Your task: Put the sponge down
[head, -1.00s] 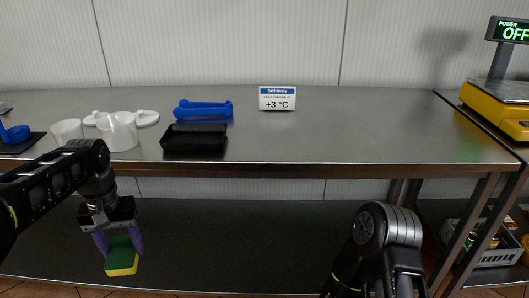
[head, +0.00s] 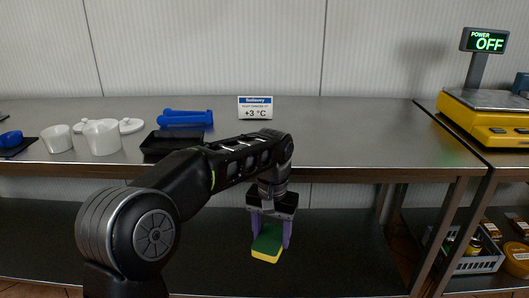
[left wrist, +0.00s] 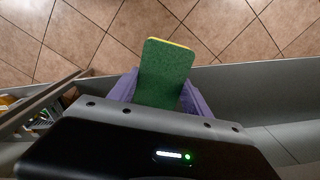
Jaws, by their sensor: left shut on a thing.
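The sponge (head: 267,244) is green on one side and yellow on the other. My left gripper (head: 270,228) is shut on it, with a purple finger on each side. In the head view it hangs in front of the table, below the tabletop's front edge. In the left wrist view the sponge's green face (left wrist: 165,75) shows between the purple fingers (left wrist: 160,92), with tiled floor beyond it. My right gripper is not in the head view.
The steel table (head: 345,125) is clear right of the +3 °C sign (head: 255,108). A yellow scale (head: 490,115) stands right. A lower shelf (head: 340,255) shows below, beside a grey crate (head: 480,262).

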